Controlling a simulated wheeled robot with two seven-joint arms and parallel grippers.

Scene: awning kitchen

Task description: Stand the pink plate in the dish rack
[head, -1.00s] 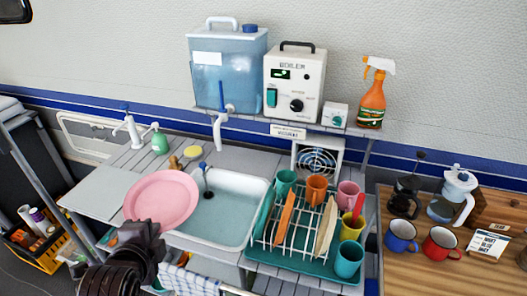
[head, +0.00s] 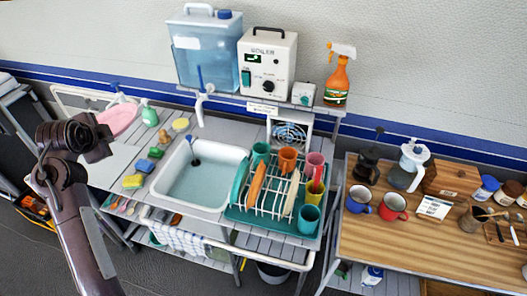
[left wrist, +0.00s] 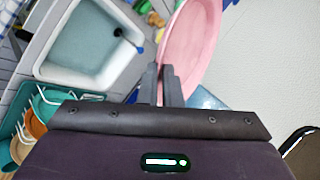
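The pink plate (head: 121,121) is at the left of the head view, partly hidden behind my left gripper (head: 103,138). In the left wrist view the plate (left wrist: 190,45) is seen steeply, its rim between the fingertips of my left gripper (left wrist: 161,84), which look closed on it. The teal dish rack (head: 235,208) with white wires stands right of the sink. It holds an orange plate (head: 257,184), a cream plate (head: 291,195) and several cups. The rack also shows at the left of the wrist view (left wrist: 8,125). My right gripper is out of view.
The sink (head: 190,196) lies between plate and rack. Sponges (head: 133,181) lie left of it. The tap (head: 201,108), water tank (head: 203,55) and boiler (head: 267,72) are above, behind the sink. Mugs (head: 392,206) stand on the wooden table (head: 420,255).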

